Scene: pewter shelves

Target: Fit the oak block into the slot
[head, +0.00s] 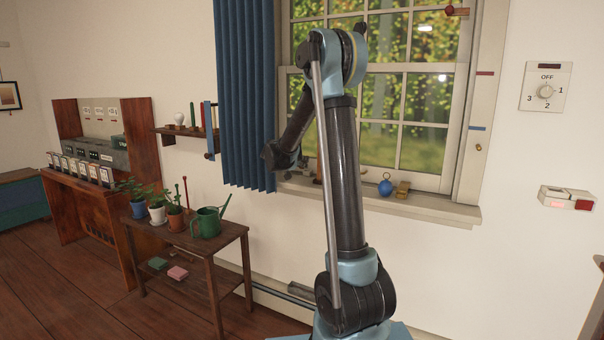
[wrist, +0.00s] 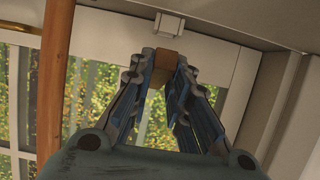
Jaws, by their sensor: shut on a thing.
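My gripper (wrist: 165,74) reaches away from the camera in the wrist view, with its two blue-grey fingers closed around a small brown block (wrist: 167,60). The block, which looks like the oak block, sits between the fingertips, and the fingers cover its sides. A pale fitting (wrist: 168,24) shows just beyond the block on a pale frame; I cannot tell whether it has the slot. In the head view my arm bends down towards the window sill, and its own links hide the fingertips and block. I cannot make out the slot.
The window sill (head: 430,207) holds a blue round object (head: 385,187) and a brass-coloured piece (head: 403,188). A blue curtain (head: 245,100) hangs left of the arm. A brown upright (wrist: 54,85) stands left of my gripper. A plant table (head: 185,238) stands further left.

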